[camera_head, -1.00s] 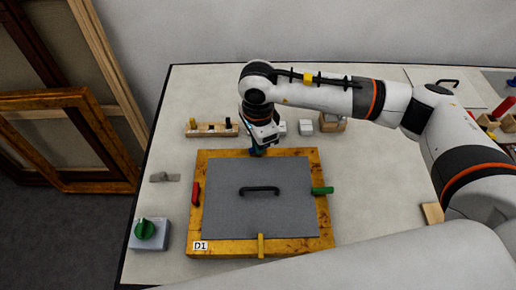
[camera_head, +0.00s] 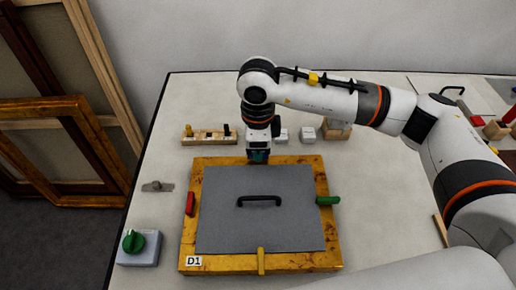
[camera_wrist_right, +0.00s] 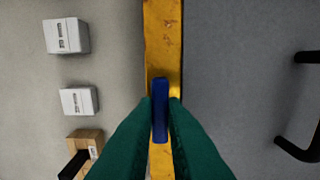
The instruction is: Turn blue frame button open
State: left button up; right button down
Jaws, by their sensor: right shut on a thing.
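The gold frame (camera_head: 187,240) lies flat on the table, with a grey panel (camera_head: 225,225) and black handle inside it. My right gripper (camera_wrist_right: 160,115) is at the frame's far bar, its green fingers shut on the blue button (camera_wrist_right: 160,105). In the wrist view the blue button lies lengthwise along the bar. In the head view my gripper hides it. The red button (camera_head: 190,203) lies along the left bar. The green button (camera_head: 328,201) points across the right bar, and the yellow button (camera_head: 261,261) across the near bar. My left gripper is not in view.
A wooden block with pegs (camera_head: 203,136) and small white boxes (camera_head: 307,134) stand behind the frame. A grey box with a green knob (camera_head: 139,247) and a small metal piece (camera_head: 157,186) are at left.

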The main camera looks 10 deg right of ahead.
jog(key=c, duration=1.5)
grip_release()
notch_tip(320, 180, up, 12)
jog(key=shift+r+b, duration=0.1)
jog(key=shift+b, duration=0.65)
